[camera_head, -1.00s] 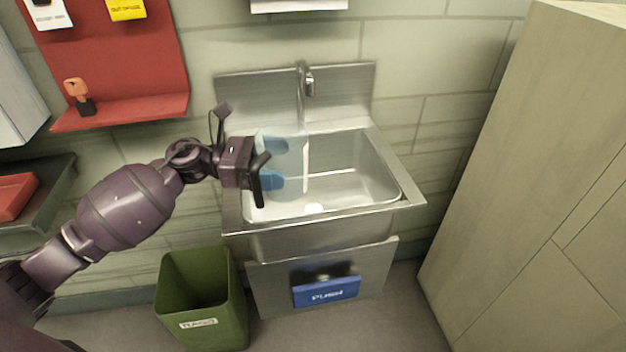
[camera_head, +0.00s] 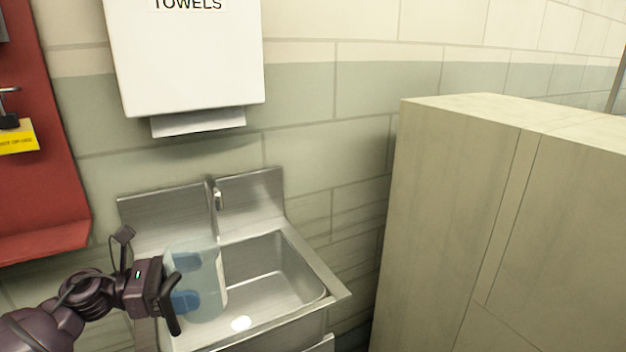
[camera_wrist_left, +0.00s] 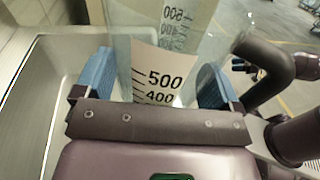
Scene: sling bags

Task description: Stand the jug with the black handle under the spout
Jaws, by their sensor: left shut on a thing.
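The jug (camera_head: 208,284) is clear, with black measuring marks that show in the left wrist view (camera_wrist_left: 160,62). My left gripper (camera_head: 187,282) is shut on it, with blue finger pads on the jug's wall. The black handle (camera_head: 168,301) is on the side nearest my camera; it also shows in the left wrist view (camera_wrist_left: 264,72). The jug looks upright over the left part of the sink basin (camera_head: 275,262). I cannot tell whether its base touches the basin. The spout (camera_head: 217,198) is behind and above it, at the back of the sink. My right gripper is not in view.
A white towel dispenser (camera_head: 185,60) hangs on the wall above the sink. A red board with a shelf (camera_head: 45,240) is at the left. A tall pale cabinet (camera_head: 450,220) stands at the right. The right part of the basin is empty.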

